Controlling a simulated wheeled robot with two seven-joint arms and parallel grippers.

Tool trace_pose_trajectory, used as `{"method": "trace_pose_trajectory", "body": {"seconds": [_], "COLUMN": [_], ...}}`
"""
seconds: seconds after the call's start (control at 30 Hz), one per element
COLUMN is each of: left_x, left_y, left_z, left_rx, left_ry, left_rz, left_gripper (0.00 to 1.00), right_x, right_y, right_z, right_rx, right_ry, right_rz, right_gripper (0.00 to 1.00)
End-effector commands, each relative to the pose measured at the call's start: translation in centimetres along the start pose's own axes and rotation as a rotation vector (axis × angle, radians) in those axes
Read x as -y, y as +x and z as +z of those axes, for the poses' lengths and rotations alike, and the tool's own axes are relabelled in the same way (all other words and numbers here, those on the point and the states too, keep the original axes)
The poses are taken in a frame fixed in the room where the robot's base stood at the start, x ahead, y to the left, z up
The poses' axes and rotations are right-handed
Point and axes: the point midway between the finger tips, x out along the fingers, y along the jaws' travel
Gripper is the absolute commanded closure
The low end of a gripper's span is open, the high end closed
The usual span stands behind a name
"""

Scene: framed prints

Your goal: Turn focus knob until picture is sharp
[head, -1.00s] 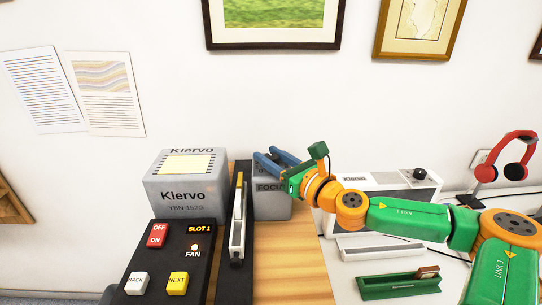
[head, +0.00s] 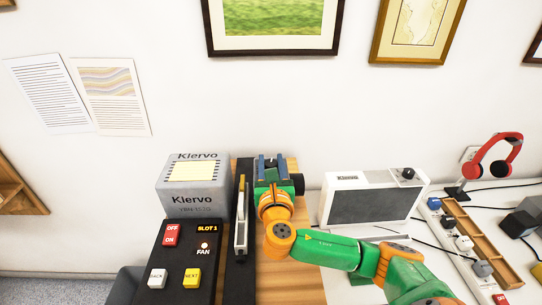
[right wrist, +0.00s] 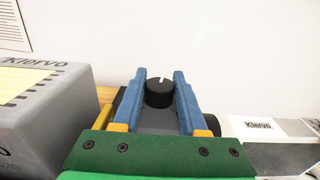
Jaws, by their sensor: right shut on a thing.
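The black focus knob (right wrist: 159,93), with a white mark near the top of its face, sits between my right gripper's two blue fingers in the right wrist view. My right gripper (right wrist: 159,76) is shut on it. In the head view the gripper (head: 271,164) points away from me towards the wall and hides the knob and most of the grey focus box. The grey Klervo projector (head: 193,198) stands just left of the gripper. No projected picture shows. My left gripper is not in view.
A black control panel (head: 178,248) with red, white and yellow buttons is at front left. A dark upright bar (head: 240,262) stands close left of my arm. A white Klervo unit (head: 345,185), red headphones (head: 497,143) and a power strip (head: 463,240) are on the right.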

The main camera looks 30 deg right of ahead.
Motion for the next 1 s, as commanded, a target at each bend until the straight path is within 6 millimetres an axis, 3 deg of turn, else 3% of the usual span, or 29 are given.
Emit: {"method": "trace_pose_trajectory", "body": {"seconds": [0.7,0.73,0.83,1.0], "left_x": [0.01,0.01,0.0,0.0], "left_y": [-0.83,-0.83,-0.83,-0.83], "left_z": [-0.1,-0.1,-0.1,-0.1], "left_rx": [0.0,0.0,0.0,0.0], "left_ry": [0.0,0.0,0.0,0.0], "left_rz": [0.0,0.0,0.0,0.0], "left_gripper": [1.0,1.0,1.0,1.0], "right_x": [0.05,0.05,0.05,0.05], "right_y": [0.05,0.06,0.05,0.05], "right_z": [0.13,0.13,0.12,0.07], "right_rx": [0.005,0.005,0.004,0.003], "right_ry": [0.001,0.001,0.001,0.001], "right_rz": [-0.082,-0.082,-0.082,-0.082], "right_gripper": [1.0,0.56,0.29,0.28]}}
